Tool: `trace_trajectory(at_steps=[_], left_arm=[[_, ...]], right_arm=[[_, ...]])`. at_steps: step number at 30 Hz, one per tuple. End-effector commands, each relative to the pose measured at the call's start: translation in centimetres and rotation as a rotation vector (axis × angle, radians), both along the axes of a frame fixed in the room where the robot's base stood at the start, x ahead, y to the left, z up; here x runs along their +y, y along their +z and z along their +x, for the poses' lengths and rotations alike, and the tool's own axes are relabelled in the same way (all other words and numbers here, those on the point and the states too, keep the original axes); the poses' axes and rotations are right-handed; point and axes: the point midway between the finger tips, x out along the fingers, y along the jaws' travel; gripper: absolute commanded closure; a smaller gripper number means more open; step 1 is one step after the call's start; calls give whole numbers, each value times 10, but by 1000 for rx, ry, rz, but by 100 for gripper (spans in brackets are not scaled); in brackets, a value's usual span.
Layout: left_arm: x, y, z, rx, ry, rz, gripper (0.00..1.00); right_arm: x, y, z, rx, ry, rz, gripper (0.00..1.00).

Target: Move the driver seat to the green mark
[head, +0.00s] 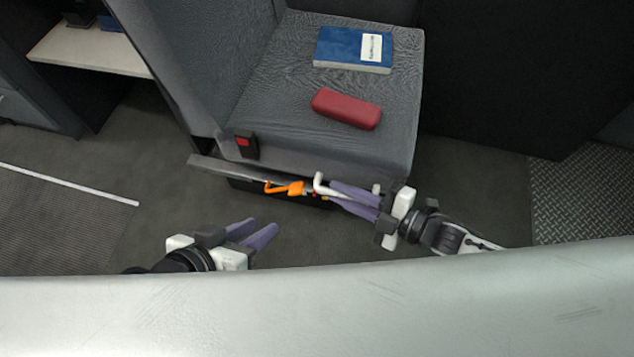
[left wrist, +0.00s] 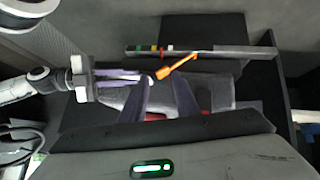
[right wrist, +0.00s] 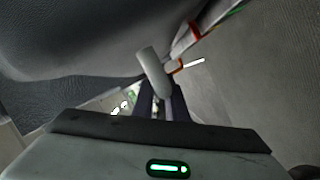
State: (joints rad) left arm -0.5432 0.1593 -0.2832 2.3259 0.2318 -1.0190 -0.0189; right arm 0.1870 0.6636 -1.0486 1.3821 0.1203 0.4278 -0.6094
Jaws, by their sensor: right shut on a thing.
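The driver seat (head: 300,90) is grey, with its backrest at the left. Along its near base runs a rail (head: 235,172). In the left wrist view the rail (left wrist: 230,52) carries a green mark (left wrist: 138,48), a yellow mark, a red mark (left wrist: 162,48) and a white piece beside the red one. An orange lever (head: 287,188) sticks out by the rail; it also shows in the left wrist view (left wrist: 178,66). My right gripper (head: 330,193) is shut on a pale lever (right wrist: 150,62) under the seat front. My left gripper (head: 262,232) is open and empty, apart from the seat base.
A blue book (head: 352,50) and a red case (head: 346,108) lie on the seat cushion. A red-buttoned buckle (head: 244,144) sits at the seat's near side. A shelf (head: 90,52) stands at the back left. The floor left of the seat is clear.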

Motion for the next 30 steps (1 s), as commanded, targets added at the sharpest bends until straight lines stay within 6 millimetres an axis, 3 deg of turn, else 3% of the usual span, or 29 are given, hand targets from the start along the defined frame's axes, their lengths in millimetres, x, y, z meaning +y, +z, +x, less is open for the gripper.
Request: trace_trajectory(at_steps=[3,12,18,29,30], left_arm=[[4,-1,-1,11,1,19,72],[7,-7,-1,26,-1,38,72],[7,-6,0,24,-1,42,72],[8,-7,0,24,-1,42,72],[8,-7,0,24,-1,42,72]], right_arm=[[-30,0,-10,3,-1,-6,100],[-74,-1,-24,2,-1,-5,100],[-84,-1,-28,3,-1,-3,100],[-85,-1,-28,2,-1,-2,100],[-85,-1,-28,2,-1,-2,86]])
